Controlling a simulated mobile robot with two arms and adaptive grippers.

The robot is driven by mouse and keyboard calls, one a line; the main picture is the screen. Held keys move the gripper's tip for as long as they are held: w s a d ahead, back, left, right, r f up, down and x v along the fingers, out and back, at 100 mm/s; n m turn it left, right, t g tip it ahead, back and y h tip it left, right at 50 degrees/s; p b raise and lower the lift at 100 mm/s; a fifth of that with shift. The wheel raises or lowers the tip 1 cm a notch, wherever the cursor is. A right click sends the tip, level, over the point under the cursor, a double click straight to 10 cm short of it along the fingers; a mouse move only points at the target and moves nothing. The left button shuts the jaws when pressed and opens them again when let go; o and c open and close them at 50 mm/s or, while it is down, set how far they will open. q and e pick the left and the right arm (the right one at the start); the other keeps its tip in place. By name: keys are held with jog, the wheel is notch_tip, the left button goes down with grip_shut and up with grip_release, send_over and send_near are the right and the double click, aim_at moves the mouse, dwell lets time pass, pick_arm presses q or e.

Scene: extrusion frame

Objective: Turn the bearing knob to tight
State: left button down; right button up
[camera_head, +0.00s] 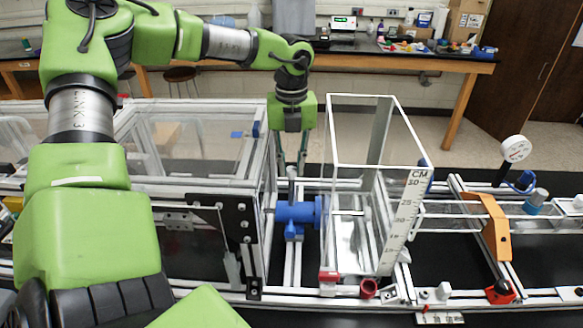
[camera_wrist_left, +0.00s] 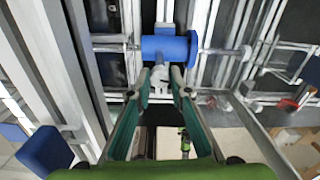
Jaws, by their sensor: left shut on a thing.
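My left gripper (camera_head: 291,166) reaches down from above, behind the blue cylindrical valve-like part (camera_head: 298,212) between the framed box and the clear tank. In the left wrist view its two green-sided fingers (camera_wrist_left: 161,76) close on a small light grey knob (camera_wrist_left: 160,78) just beside the blue cylinder (camera_wrist_left: 168,48). The knob's top also shows between the fingers in the head view (camera_head: 292,172). I take this grey piece to be the bearing knob; its markings and how tight it is cannot be read. My right gripper is not in view.
A clear tank (camera_head: 365,163) with a centimetre scale (camera_head: 404,215) stands close to the right of the gripper. A framed box (camera_head: 190,106) stands to the left. Farther right are an orange bracket (camera_head: 496,228) and a dial gauge (camera_head: 515,149). A cluttered bench (camera_head: 400,60) is behind.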

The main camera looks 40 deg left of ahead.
pick_arm(q)
jog(key=m+b, duration=0.3)
jog(key=shift+f+b, duration=0.2)
jog(key=shift+b, duration=0.1)
jog(key=m+b, duration=0.1)
jog(key=m, duration=0.2)
jog(key=shift+r+b, duration=0.15)
jog(key=shift+b, duration=0.2)
jog(key=shift+m+b, duration=0.35)
jog(key=shift+m, duration=0.55)
jog(key=shift+r, duration=0.1)
jog(key=c, duration=1.9)
grip_release()
